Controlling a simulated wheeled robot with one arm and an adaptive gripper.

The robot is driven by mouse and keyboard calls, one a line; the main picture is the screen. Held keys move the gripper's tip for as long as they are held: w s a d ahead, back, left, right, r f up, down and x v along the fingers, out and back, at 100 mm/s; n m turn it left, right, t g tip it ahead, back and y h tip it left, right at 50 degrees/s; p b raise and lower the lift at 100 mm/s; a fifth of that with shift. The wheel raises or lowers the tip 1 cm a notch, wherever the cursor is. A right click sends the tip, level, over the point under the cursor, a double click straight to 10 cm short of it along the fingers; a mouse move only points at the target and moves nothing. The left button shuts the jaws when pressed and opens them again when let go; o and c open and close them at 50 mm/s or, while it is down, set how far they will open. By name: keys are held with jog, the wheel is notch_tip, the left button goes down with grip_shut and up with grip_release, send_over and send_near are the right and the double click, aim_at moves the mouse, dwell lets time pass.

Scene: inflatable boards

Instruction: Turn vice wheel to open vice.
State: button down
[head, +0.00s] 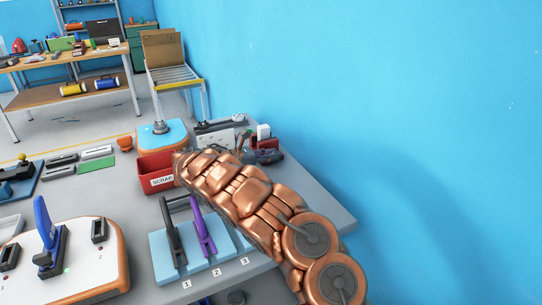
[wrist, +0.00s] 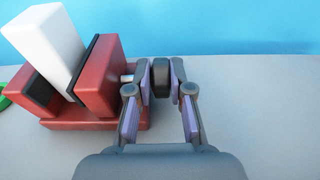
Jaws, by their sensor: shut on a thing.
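The red vice (wrist: 103,80) stands on the grey table in the wrist view, and part of it shows at the table's far right in the head view (head: 268,144). A white block (wrist: 55,45) sits tilted between its dark-lined jaws, and its top shows in the head view (head: 263,131). The dark vice wheel (wrist: 160,78) is on a short metal shaft at the vice's right side. My gripper (wrist: 160,82) is shut on the wheel, with a lilac pad on each side of it. In the head view my gripper (head: 262,157) is small and partly hides the vice.
A red SCRAP bin (head: 158,174) and a blue stand with black and purple handles (head: 203,235) are near my arm. A white panel with a blue lever (head: 47,240) is at front left. The blue wall (head: 400,120) rises close behind the table's right edge.

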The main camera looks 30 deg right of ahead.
jog(key=c, duration=1)
grip_release()
jog(key=shift+f, duration=0.1)
jog(key=shift+c, duration=0.2)
notch_tip(320, 180, up, 10)
jog(key=shift+r, duration=0.1)
